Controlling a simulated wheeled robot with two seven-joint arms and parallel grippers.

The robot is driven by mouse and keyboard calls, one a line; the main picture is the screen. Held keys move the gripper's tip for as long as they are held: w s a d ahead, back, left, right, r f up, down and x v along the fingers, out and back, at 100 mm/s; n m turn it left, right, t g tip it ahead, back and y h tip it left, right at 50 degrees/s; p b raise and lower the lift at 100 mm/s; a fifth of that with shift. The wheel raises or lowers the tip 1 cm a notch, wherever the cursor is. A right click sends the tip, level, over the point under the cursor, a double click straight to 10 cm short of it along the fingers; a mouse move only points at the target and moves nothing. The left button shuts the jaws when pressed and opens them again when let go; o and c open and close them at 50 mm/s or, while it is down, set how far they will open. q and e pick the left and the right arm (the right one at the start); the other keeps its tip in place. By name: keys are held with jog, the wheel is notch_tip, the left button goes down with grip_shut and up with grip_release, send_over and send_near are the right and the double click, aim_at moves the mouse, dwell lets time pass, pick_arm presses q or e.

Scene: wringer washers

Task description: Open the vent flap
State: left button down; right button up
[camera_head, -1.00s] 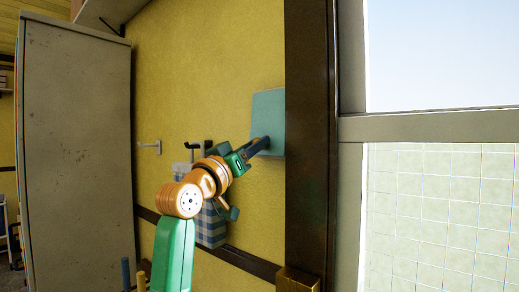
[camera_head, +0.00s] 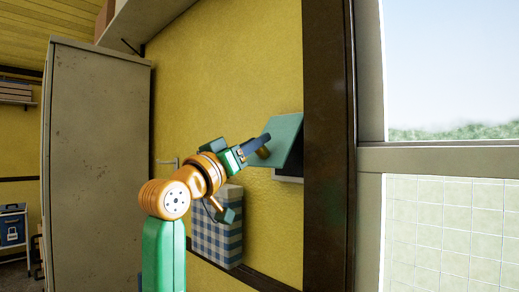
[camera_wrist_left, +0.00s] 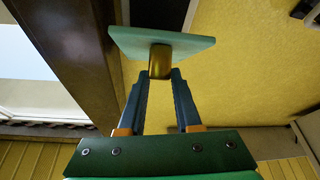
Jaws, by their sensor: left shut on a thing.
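The vent flap (camera_head: 286,137) is a teal panel on the yellow wall, beside the dark window post. In the left wrist view the flap (camera_wrist_left: 190,44) shows nearly edge-on, with the knob (camera_wrist_left: 160,62) between the fingertips (camera_wrist_left: 160,75). My right gripper is not in view.
A tall grey cabinet (camera_head: 97,160) stands to the left. A blue-and-white checked item (camera_head: 207,235) is at the wall below my left forearm. A wall hook (camera_head: 166,162) sits behind the arm. The window (camera_head: 440,70) is to the right of the dark post (camera_head: 328,150).

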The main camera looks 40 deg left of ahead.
pick_arm(q)
jog(key=shift+s+r+p, duration=0.3)
jog(key=shift+s+r, duration=0.1)
jog(key=shift+r, duration=0.35)
jog(key=c, duration=0.6)
grip_release()
jog(key=shift+s, duration=0.1)
jog(key=shift+s+d, duration=0.1)
jog(key=shift+d, duration=0.05)
jog(key=b+v, duration=0.4)
jog(key=v, duration=0.3)
jog(key=shift+b, duration=0.35)
